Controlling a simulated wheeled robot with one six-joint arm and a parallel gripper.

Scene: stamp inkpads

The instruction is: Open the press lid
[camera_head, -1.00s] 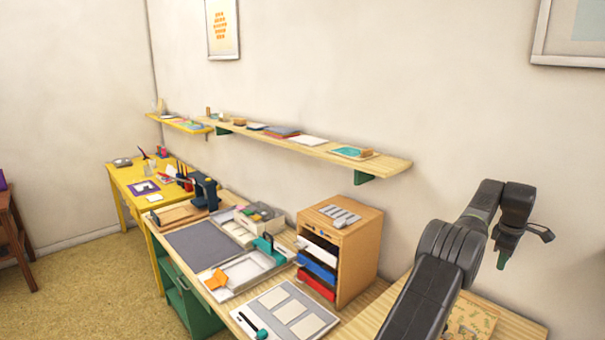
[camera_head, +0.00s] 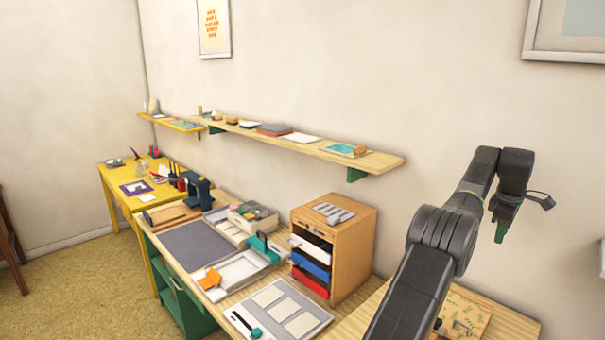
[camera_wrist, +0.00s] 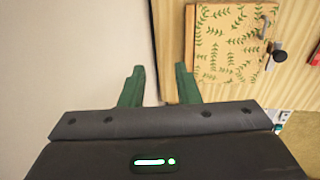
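A wooden board with a green leaf pattern (camera_wrist: 222,48), which looks like the press lid, lies flat on the wooden desk in the wrist view, right of my fingers. A metal clasp (camera_wrist: 263,26) and a dark knob (camera_wrist: 278,55) are at its right edge. In the head view the leaf-patterned piece (camera_head: 466,313) shows at the lower right, partly hidden by my arm. My gripper (camera_wrist: 160,70) is open and empty, its two green fingers apart. In the head view my gripper (camera_head: 500,232) hangs above the desk. I see no contact with the board.
A wooden drawer cabinet (camera_head: 358,236) stands left of my arm. A white board with panels (camera_head: 280,310), a tray with a teal clamp (camera_head: 240,268) and a grey mat (camera_head: 196,246) lie further left. A long shelf (camera_head: 375,163) runs along the wall above.

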